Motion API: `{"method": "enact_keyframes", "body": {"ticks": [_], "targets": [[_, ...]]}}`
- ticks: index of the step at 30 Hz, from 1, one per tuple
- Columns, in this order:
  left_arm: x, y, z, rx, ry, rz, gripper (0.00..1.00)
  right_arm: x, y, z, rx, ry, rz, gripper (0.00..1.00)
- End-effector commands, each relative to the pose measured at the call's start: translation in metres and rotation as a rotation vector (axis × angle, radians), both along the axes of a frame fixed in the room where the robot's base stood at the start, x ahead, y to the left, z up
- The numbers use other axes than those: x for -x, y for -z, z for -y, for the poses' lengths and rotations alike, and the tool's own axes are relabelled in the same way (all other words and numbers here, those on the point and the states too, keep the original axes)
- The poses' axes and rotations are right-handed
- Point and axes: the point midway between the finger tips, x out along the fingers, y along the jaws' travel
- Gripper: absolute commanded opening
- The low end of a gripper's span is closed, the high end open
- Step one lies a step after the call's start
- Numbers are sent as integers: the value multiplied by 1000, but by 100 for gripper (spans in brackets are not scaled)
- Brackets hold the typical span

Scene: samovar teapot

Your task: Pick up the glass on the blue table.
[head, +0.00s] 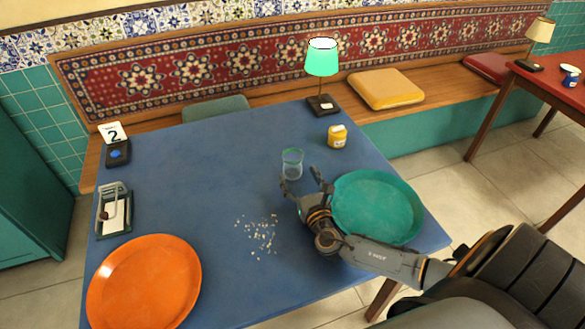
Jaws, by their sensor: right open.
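A clear glass (292,164) stands upright on the blue table (210,185), right of the table's middle. My right gripper (304,184) is just in front of the glass, with its fingers spread apart and pointing toward it. The gripper looks empty. The near finger tip is close to the base of the glass; I cannot tell whether it touches. My left gripper is out of view.
A green tray (385,205) lies beside my right gripper, partly behind my arm. An orange tray (145,285), white crumbs (258,236), a yellow jar (337,136), a green-shaded lamp (321,60) and a napkin holder (113,210) are also on the table. The table's left middle is clear.

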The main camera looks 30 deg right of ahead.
Motion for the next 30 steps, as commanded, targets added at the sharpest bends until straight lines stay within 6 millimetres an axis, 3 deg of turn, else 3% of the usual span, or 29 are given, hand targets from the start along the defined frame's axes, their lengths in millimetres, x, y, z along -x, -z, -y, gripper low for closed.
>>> {"method": "enact_keyframes", "body": {"ticks": [5,12,21,23,30], "targets": [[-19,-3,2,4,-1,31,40,-17,-1,5,-1,2,1,74],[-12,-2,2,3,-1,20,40,-52,-1,14,-1,2,1,74],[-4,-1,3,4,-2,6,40,-58,0,16,-1,0,-1,74],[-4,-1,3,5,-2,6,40,-58,0,16,-1,0,-1,66],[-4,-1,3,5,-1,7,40,-57,0,16,-1,1,-1,17]]}}
